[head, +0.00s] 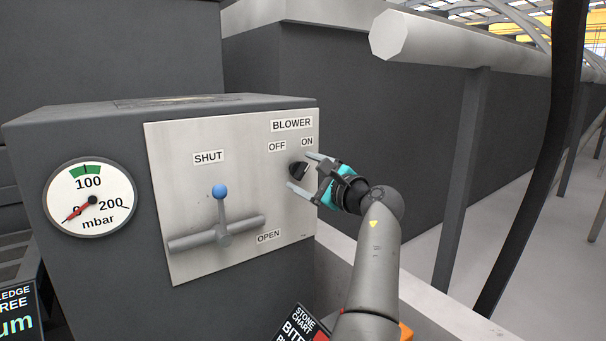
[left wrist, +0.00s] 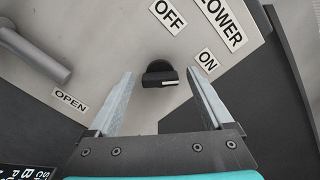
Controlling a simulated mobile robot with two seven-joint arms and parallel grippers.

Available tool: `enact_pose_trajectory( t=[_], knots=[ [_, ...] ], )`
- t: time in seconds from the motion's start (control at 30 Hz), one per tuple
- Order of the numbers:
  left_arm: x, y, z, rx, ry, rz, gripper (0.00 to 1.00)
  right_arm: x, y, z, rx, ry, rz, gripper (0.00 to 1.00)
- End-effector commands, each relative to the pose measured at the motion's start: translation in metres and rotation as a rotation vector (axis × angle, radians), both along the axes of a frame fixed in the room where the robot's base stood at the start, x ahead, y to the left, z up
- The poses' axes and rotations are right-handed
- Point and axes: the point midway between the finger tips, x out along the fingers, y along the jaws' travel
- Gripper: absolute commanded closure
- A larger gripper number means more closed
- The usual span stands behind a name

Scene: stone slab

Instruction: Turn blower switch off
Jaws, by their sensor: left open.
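The blower switch (head: 298,170) is a black rotary knob on a pale metal panel, under the BLOWER label (head: 291,125) with OFF and ON beneath it. In the left wrist view the knob (left wrist: 160,75) carries a white pointer line, directed toward the ON label (left wrist: 207,60). My left gripper (head: 305,171) is open. Its two fingers reach to either side of the knob, with a gap on both sides in the left wrist view (left wrist: 162,85). My right gripper is not in view.
A valve lever (head: 222,218) with a blue ball tip (head: 219,191) stands left of the switch, between SHUT and OPEN labels. A pressure gauge (head: 90,197) is at the far left. A thick pale pipe (head: 480,45) runs behind at upper right.

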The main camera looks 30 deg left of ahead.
Motion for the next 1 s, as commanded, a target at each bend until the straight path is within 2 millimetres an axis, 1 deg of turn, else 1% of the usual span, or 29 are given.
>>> enact_pose_trajectory(
  t=[0.17, 0.9, 1.0],
  knots=[
    [0.0, -0.0001, 0.0002, 0.0, 0.0, 0.0, 0.16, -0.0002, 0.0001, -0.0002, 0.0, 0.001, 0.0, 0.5],
    [0.0, 0.0, -0.0001, 0.0, 0.0, 0.0, 1.0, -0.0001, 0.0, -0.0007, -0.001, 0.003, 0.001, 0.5],
    [0.0, 0.0001, -0.0001, 0.0, -0.001, 0.0, 1.0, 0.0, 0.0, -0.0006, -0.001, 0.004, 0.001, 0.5]
  ],
)
